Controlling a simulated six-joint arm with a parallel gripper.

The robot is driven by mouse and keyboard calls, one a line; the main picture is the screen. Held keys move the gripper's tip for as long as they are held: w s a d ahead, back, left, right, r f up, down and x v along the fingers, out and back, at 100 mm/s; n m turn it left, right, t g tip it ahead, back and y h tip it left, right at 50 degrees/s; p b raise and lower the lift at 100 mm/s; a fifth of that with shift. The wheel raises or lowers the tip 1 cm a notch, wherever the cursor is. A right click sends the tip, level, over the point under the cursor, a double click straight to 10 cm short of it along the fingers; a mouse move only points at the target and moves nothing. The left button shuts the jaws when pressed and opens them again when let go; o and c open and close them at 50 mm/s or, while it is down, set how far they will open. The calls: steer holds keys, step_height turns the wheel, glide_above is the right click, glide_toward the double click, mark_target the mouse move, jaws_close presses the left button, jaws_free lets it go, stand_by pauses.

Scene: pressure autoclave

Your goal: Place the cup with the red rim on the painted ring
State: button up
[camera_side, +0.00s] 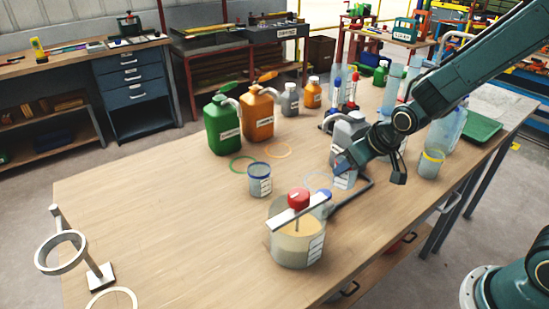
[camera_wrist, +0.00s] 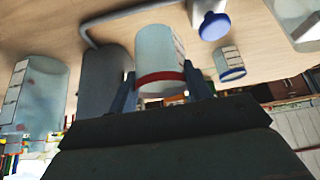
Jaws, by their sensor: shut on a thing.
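The cup with the red rim (camera_wrist: 160,56) is between my gripper's fingers (camera_wrist: 161,82) in the wrist view. It is pale and translucent with a white label, and its red rim faces the camera. In the side view my gripper (camera_side: 347,163) is shut on this cup (camera_side: 344,180), whose rim is mostly hidden by the fingers. Whether its base touches the table is unclear. Several painted rings show: a pale blue one (camera_side: 309,184) just left of the held cup, a green one (camera_side: 232,164), an orange one (camera_side: 278,145), and a white one (camera_side: 92,302) at the front left.
A blue-rimmed cup (camera_side: 260,183) stands by the green ring. A yellow-rimmed cup (camera_side: 430,167) stands right. A pot with a red knob (camera_side: 297,245) and crossbar stands in front. Green (camera_side: 222,130) and orange (camera_side: 257,117) jugs stand behind. The left table is largely clear beside a ring stand (camera_side: 100,277).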

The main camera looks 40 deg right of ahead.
steer(key=shift+w+f, duration=0.45)
steer(key=shift+w, duration=0.45)
steer(key=shift+w+f, duration=0.5)
steer(key=shift+w, duration=0.4)
steer(key=shift+w+f, duration=0.45)
steer(key=shift+w, duration=0.45)
steer(key=shift+w+f, duration=0.45)
steer(key=shift+w, duration=0.4)
steer(key=shift+x, duration=0.95)
steer(key=shift+w, duration=0.2)
steer(key=o, duration=0.9)
steer(key=shift+o, duration=0.2)
